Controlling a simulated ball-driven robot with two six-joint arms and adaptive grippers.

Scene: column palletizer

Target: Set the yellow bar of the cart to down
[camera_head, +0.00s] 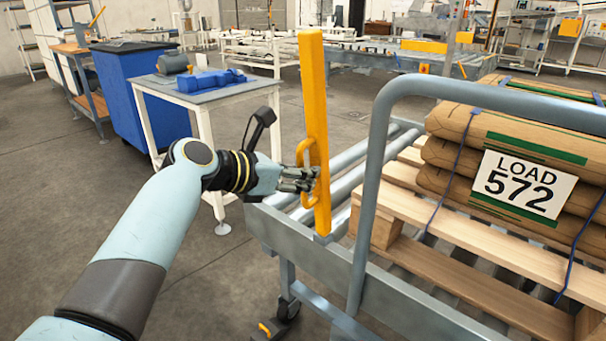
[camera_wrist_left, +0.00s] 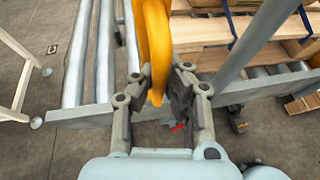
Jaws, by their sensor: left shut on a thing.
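The yellow bar (camera_head: 316,110) stands upright at the near left corner of the cart (camera_head: 300,240), with a yellow loop handle (camera_head: 303,165) on its side. My left gripper (camera_head: 312,179) is at that handle, shut on it. In the left wrist view the handle (camera_wrist_left: 157,50) runs down between the two fingers (camera_wrist_left: 160,92). The fingers hide part of the handle. My right gripper shows in neither view.
The cart has rollers, a grey tube rail (camera_head: 372,190) and a wooden pallet (camera_head: 470,270) with stacked sacks (camera_head: 500,150) labelled LOAD 572. A white table (camera_head: 205,95) and a blue cabinet (camera_head: 128,90) stand behind my left arm. The floor at left is clear.

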